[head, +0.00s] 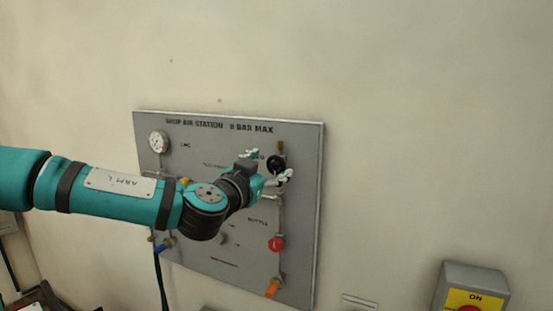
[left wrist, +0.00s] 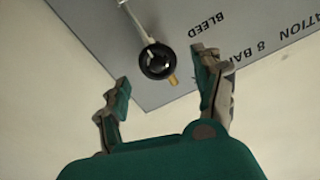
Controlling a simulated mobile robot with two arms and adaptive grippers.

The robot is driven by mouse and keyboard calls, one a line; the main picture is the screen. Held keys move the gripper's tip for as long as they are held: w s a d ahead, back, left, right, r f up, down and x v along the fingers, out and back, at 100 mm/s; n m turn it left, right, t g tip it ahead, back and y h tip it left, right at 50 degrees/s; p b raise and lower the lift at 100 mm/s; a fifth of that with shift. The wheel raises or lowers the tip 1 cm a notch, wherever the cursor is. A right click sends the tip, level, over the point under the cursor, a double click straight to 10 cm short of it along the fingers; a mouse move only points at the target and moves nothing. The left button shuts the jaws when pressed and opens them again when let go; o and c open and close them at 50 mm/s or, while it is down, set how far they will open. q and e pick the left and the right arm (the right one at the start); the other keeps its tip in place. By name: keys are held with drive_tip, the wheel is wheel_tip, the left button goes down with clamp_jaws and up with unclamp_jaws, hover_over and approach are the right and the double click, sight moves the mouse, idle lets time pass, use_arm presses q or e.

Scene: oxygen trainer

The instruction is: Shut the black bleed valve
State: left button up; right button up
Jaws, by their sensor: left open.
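The black bleed valve (head: 276,164) is a round black knob on the upper right part of the grey panel (head: 305,220). My left gripper (head: 266,168) is open and empty, close in front of the knob. In the left wrist view its two fingers (left wrist: 163,82) stand wide apart and appear clear of the knob. My right gripper is not in view.
A pressure gauge (head: 158,143) is at the panel's upper left. A red knob (head: 276,244) and an orange handle (head: 272,289) sit below the bleed valve. A grey box with a yellow ON plate (head: 476,299) is at lower right. The wall right of the panel is bare.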

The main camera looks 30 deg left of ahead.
sight(275, 163)
use_arm(q)
drive_tip(key=shift+w+a+p, duration=0.15)
drive_tip(key=shift+w+p, duration=0.15)
drive_tip(key=shift+w, duration=0.75)
drive_tip(key=shift+w+a+p, duration=0.1)
drive_tip(key=shift+w+p, duration=0.2)
drive_tip(key=shift+w, duration=0.75)
